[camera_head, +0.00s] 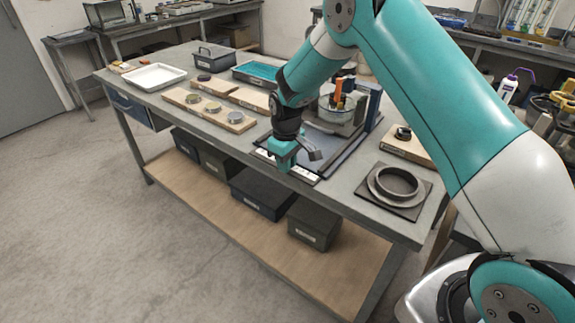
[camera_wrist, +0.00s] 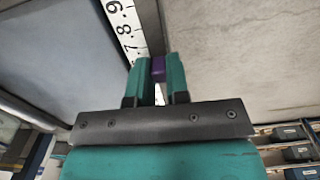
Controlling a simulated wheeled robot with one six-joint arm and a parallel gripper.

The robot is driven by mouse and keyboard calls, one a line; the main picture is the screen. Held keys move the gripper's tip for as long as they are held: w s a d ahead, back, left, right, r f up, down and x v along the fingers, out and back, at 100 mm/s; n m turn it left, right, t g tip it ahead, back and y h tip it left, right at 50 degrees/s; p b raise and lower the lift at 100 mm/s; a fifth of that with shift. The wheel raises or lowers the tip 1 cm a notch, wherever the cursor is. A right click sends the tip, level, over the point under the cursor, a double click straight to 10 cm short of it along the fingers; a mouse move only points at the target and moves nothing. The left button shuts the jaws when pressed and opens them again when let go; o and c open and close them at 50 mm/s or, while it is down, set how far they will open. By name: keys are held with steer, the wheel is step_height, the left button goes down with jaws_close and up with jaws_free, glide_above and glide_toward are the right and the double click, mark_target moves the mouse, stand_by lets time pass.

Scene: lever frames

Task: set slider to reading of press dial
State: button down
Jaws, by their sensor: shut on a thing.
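My gripper (camera_wrist: 158,72) is shut on a small purple slider knob (camera_wrist: 158,66) between its two teal fingertips. The knob sits at the edge of a white number scale (camera_wrist: 126,28), beside or just past the 7; 8 and 9 show farther up. In the head view my gripper (camera_head: 284,160) is down at the front edge of the bench, over the white scale strip (camera_head: 303,174), and hides the knob. Three round dials (camera_head: 213,107) sit on a wooden board (camera_head: 180,95) to the left. Their readings are too small to make out, and I cannot tell which is the press dial.
A glass-like container (camera_head: 341,117) stands behind my gripper. A white tray (camera_head: 155,77) is at the far left. Boxes (camera_head: 313,223) stand on the lower shelf. The floor in front is clear.

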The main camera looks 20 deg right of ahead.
steer(key=c, duration=1.1)
jaws_free()
steer(key=shift+r, duration=0.1)
step_height(320, 180, up, 17)
steer(key=b, duration=0.2)
steer(key=shift+r, duration=0.15)
